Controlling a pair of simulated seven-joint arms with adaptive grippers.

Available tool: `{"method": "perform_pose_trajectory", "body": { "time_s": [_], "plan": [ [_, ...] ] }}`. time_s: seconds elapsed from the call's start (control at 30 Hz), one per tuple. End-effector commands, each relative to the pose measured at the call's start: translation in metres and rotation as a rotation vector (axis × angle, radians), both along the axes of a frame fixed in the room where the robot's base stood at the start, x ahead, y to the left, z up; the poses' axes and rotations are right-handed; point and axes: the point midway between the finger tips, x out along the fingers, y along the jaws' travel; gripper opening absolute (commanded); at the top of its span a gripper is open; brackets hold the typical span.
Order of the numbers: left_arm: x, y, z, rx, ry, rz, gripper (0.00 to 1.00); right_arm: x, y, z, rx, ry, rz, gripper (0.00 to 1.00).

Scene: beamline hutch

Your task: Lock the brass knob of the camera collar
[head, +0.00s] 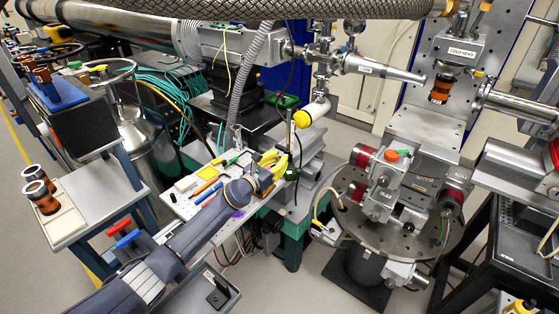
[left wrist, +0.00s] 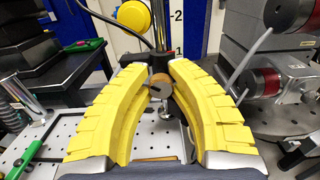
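My left gripper (head: 277,163) reaches over the tool breadboard in the head view. Its two curved yellow fingers are apart in the left wrist view (left wrist: 158,74). A small round brass knob (left wrist: 160,79) shows between and just beyond the fingertips, with a gap between the fingers. A dark clamp part, likely the camera collar (left wrist: 157,92), sits by the knob on a post and is partly hidden by the fingers. I cannot tell whether a finger touches the knob. In the head view the gripper hides the knob. My right gripper is not in view.
The perforated breadboard (head: 178,208) holds pens and small tools left of my gripper. A yellow round cap (head: 302,119) stands just behind it. To the right is a round rotary stage (head: 350,222) with red-ended motors. A grey hose (head: 245,75) hangs above.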

Motion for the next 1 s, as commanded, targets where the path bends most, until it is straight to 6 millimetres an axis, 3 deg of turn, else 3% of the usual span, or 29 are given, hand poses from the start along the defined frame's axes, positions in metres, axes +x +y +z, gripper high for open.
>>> {"method": "perform_pose_trajectory", "body": {
  "time_s": [0.03, 0.23, 0.67, 1.0],
  "plan": [
    [0.0, 0.0, 0.001, -0.001, -0.001, 0.0, 0.22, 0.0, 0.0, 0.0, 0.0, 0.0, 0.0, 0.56],
    [0.0, 0.0, -0.001, 0.0, 0.001, -0.001, 0.45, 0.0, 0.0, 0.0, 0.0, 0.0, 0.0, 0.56],
    [-0.007, 0.003, -0.002, -0.003, 0.004, -0.004, 0.46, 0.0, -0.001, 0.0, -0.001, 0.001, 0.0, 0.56],
    [-0.042, 0.032, -0.003, -0.001, 0.004, -0.001, 0.46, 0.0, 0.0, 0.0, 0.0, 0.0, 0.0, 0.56]
  ]
}}
